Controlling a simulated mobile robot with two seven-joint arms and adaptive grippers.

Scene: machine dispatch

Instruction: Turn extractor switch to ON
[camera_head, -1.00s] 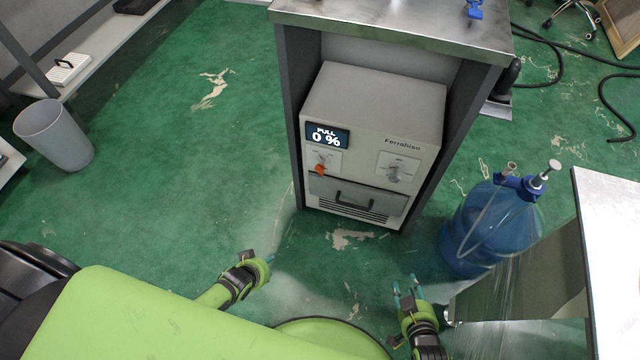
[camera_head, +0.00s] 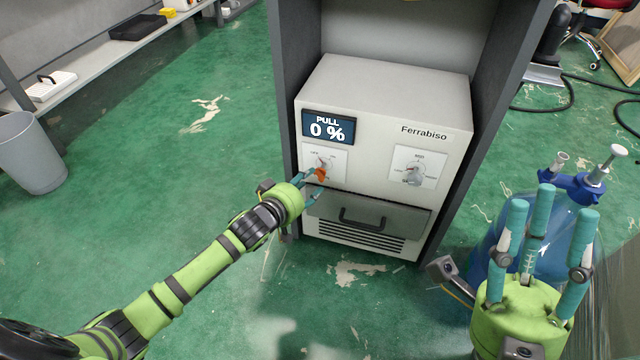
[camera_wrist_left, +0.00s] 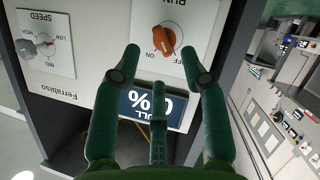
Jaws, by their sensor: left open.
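The extractor (camera_head: 385,95) is a white box marked Ferrabiso, standing in a dark metal frame. Its display (camera_head: 328,127) reads PULL 0 %. The orange switch knob (camera_head: 321,174) is on the left of its front; it also shows in the left wrist view (camera_wrist_left: 164,40), upside down, with ON and OFF marks around it. My left gripper (camera_head: 310,187) is open at the knob, its fingers on either side with no clear contact visible. My right gripper (camera_head: 545,215) is open and empty, fingers pointing up, at the lower right.
A grey speed dial (camera_head: 415,172) sits on the right of the panel. A drawer with a dark handle (camera_head: 362,219) lies below the knob. A blue bottle (camera_head: 490,242) stands behind my right gripper. The green floor on the left is clear apart from a bin (camera_head: 32,155).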

